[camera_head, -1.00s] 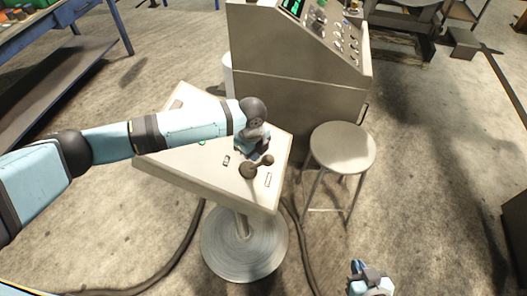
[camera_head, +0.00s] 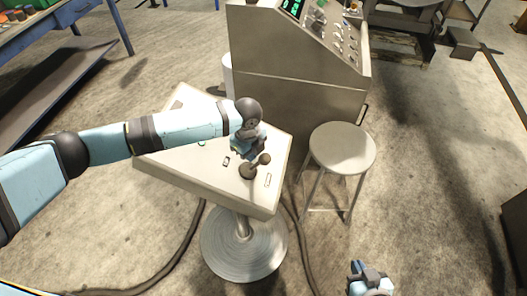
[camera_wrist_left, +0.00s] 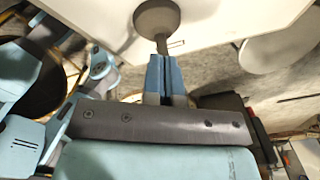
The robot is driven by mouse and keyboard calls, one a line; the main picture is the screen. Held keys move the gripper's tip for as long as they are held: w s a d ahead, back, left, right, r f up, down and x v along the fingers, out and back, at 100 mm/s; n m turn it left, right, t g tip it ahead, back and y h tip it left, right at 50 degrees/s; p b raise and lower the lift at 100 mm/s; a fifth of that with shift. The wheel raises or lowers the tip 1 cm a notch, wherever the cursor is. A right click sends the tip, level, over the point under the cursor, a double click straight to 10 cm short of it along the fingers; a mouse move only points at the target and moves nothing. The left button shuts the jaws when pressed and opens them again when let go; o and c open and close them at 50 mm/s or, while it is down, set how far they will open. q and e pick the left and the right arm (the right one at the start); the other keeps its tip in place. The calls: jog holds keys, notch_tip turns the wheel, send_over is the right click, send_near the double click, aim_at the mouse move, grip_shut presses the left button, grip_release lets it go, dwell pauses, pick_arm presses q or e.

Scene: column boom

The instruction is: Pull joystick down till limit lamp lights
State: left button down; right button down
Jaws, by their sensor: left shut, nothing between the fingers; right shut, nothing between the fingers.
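The joystick (camera_head: 250,170) stands on the near right part of a beige pedestal panel (camera_head: 180,165). Its stick leans to the upper right and ends in a brown ball knob (camera_head: 264,158). My left gripper (camera_head: 257,153) is shut and empty, right beside the stick and knob; I cannot tell whether it touches. In the left wrist view, my shut blue fingers (camera_wrist_left: 164,72) point at the stick (camera_wrist_left: 162,44) just below its round dark boot (camera_wrist_left: 157,16). My right gripper (camera_head: 362,268) is shut, low in the head view, away from the panel. I cannot make out a lit limit lamp.
The panel also carries a small dark switch (camera_head: 226,161), a green spot (camera_head: 201,142) and a pale slot (camera_head: 268,180). A control console (camera_head: 300,95) stands behind, a round stool (camera_head: 343,148) to the right. Cables lie on the floor.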

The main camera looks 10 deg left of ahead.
pick_arm(q)
jog(key=a+p, duration=0.1)
jog(key=a, duration=0.2)
jog(key=shift+a+r, duration=0.1)
jog(key=shift+a, duration=0.25)
notch_tip(320, 180, up, 8)
jog(key=p, duration=0.4)
jog(key=shift+p, duration=0.4)
jog(key=shift+d, duration=0.15)
